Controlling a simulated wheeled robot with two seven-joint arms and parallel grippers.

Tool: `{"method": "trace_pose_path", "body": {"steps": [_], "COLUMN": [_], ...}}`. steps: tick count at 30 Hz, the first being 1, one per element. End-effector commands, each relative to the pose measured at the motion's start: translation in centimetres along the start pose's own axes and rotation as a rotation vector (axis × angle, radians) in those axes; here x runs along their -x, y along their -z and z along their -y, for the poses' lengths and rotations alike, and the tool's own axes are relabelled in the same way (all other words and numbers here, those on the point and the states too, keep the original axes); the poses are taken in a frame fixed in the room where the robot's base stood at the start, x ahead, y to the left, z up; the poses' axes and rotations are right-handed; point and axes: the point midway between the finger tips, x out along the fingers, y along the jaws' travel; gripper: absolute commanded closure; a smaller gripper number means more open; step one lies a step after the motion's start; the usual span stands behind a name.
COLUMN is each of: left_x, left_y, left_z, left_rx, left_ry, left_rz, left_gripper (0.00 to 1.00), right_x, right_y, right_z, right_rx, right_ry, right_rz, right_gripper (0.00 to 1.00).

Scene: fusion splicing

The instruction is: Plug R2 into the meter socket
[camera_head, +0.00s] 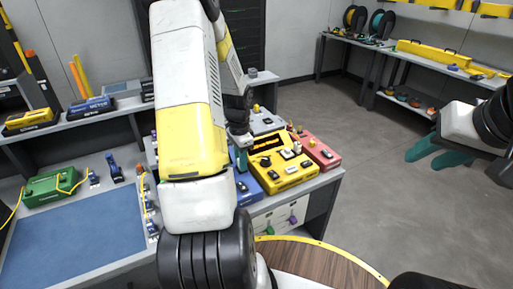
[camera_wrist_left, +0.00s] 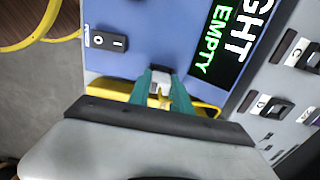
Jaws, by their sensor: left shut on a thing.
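My left gripper (camera_head: 241,146) is over the blue meter (camera_head: 247,187), with its wrist partly hiding the meter. In the left wrist view, the teal fingers of the gripper (camera_wrist_left: 163,93) are shut on a small whitish plug (camera_wrist_left: 158,89), taken to be R2, with yellow cable by it. The plug is at the edge of the blue meter (camera_wrist_left: 150,25), whose dark display (camera_wrist_left: 228,40) reads "EMPTY" in green. The fingers hide the socket, so I cannot tell whether the plug is in it. My right gripper (camera_head: 437,150) is at the far right, with its teal fingers apart and empty, over the floor.
A yellow device (camera_head: 283,168) and a red device (camera_head: 318,150) stand right of the blue meter, with a grey one (camera_head: 265,122) behind. A green box (camera_head: 55,187) and blue mat (camera_head: 75,235) lie on the left bench. A yellow cable (camera_wrist_left: 25,40) loops at upper left.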

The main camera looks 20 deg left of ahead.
Motion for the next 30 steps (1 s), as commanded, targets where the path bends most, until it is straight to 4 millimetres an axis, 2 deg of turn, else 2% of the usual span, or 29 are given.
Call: {"method": "trace_pose_path", "body": {"steps": [4, 5, 8, 9, 20, 30], "left_x": [-0.1, -0.1, -0.1, -0.1, 0.5, 5.9], "left_y": [0.0, 0.0, 0.0, 0.0, 0.0, 0.0], "left_z": [0.0, 0.0, 0.0, 0.0, 0.1, 0.1], "left_rx": [0.0, 0.0, 0.0, 0.0, 0.001, 0.001], "left_ry": [0.0, 0.0, 0.001, 0.001, 0.002, 0.004], "left_rz": [0.0, 0.0, 0.0, 0.0, -0.001, -0.002], "left_gripper": [1.0, 0.73, 0.54, 0.5, 0.5, 0.5], "right_x": [0.0, 0.0, 0.0, 0.0, 0.0, 0.0], "right_y": [0.0, 0.0, 0.0, 0.0, 0.0, 0.0], "right_z": [0.0, 0.0, 0.0, 0.0, 0.0, 0.0], "right_rx": [0.0, 0.0, 0.0, 0.0, 0.0, 0.0], "right_ry": [0.0, 0.0, 0.0, 0.0, 0.0, 0.0], "right_rz": [0.0, 0.0, 0.0, 0.0, 0.0, 0.0], "right_gripper": [0.64, 0.64, 0.64, 0.64, 0.64, 0.64]}}
